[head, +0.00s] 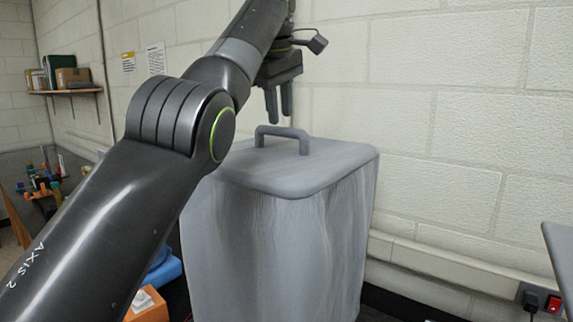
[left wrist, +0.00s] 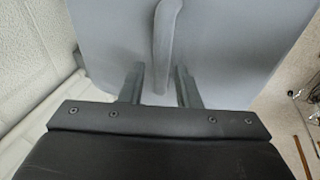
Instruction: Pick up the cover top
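The cover top (head: 333,165) is a grey, rounded lid with a raised bar handle (head: 284,134). It sits on a tall grey draped cover (head: 275,245) in the middle of the head view. My left gripper (head: 279,119) is above the lid, pointing down, near the handle. Its two fingers are apart with nothing between them in the head view. My right gripper is in neither view.
A white block wall (head: 450,130) stands close behind the cover. A bench with small coloured items (head: 45,180) is at the left, with a shelf of boxes (head: 70,85) above. A grey panel edge (head: 558,260) and a red switch (head: 553,304) are at the right.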

